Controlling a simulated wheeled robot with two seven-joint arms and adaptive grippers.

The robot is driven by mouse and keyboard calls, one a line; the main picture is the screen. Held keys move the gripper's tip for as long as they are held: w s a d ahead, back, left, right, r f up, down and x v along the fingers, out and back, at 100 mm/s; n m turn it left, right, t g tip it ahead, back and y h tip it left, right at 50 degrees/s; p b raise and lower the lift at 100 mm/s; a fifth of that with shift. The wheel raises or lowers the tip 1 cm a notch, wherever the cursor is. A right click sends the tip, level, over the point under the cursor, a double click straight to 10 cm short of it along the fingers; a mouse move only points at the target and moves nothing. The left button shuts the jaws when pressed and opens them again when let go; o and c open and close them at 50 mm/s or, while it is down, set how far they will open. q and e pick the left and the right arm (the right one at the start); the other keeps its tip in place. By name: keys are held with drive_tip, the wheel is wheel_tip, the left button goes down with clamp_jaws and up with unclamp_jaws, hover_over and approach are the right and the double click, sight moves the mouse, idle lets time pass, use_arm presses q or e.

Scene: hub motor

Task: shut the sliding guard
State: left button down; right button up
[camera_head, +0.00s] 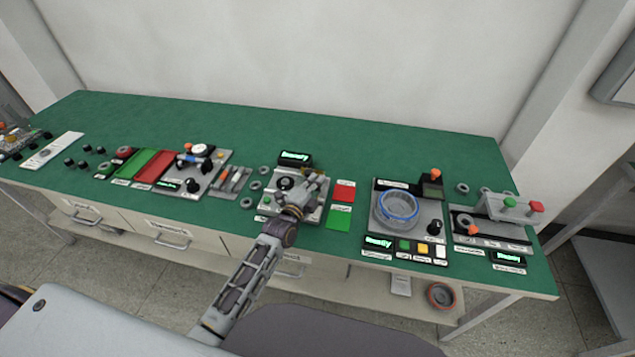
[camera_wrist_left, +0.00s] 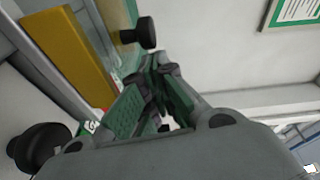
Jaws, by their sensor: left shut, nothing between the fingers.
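My left gripper (camera_head: 314,182) is over the middle station (camera_head: 302,217), a grey plate with a dark round part (camera_head: 286,184) beside the fingers. In the left wrist view my left gripper (camera_wrist_left: 160,68) is shut and empty. A black knob (camera_wrist_left: 148,32) is just beyond its fingertips, on what looks like a clear, yellow-edged panel, perhaps the sliding guard; the fingers appear apart from the knob. In the head view the gripper and arm cover part of the station, and I cannot tell how far the guard is open. My right gripper is not in view.
A lit display (camera_head: 295,158) stands behind the station. Red (camera_head: 344,191) and green (camera_head: 339,218) pads lie to its right. Further right is a station with a blue-ringed bowl (camera_head: 397,209). A yellow bar (camera_wrist_left: 68,58) and another black knob (camera_wrist_left: 40,148) are close by in the wrist view. The green table's back strip is clear.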

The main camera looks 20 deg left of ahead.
sight(306, 174)
use_arm(q)
drive_tip(key=shift+a, duration=2.3)
drive_tip(key=shift+s+a+p, duration=0.1)
drive_tip(key=shift+a+p, duration=0.2)
drive_tip(key=shift+a, duration=2.3)
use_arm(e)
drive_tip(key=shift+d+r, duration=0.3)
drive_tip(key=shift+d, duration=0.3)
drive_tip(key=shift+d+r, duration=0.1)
